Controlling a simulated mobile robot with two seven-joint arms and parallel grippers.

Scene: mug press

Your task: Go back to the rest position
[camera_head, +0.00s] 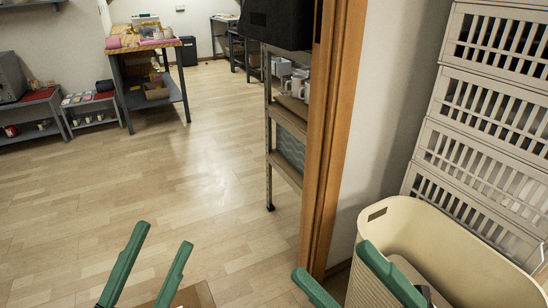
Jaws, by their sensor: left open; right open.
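My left gripper (157,262) is at the bottom left of the head view. Its two green fingers stand apart and nothing shows between them. My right gripper (347,274) is at the bottom right, its green fingers wide apart and empty. One right finger overlaps the cream bin in the picture; I cannot tell whether they touch. Both wrists are cut off by the lower edge. White mugs (297,87) stand on the metal shelf rack (268,150) beyond the door frame.
A wooden door frame (333,130) rises close by on the right. The cream bin (372,250) and stacked white slatted crates (440,130) fill the right side. A workbench (143,45) and low shelves (92,100) stand far left. The wooden floor (150,185) between is clear.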

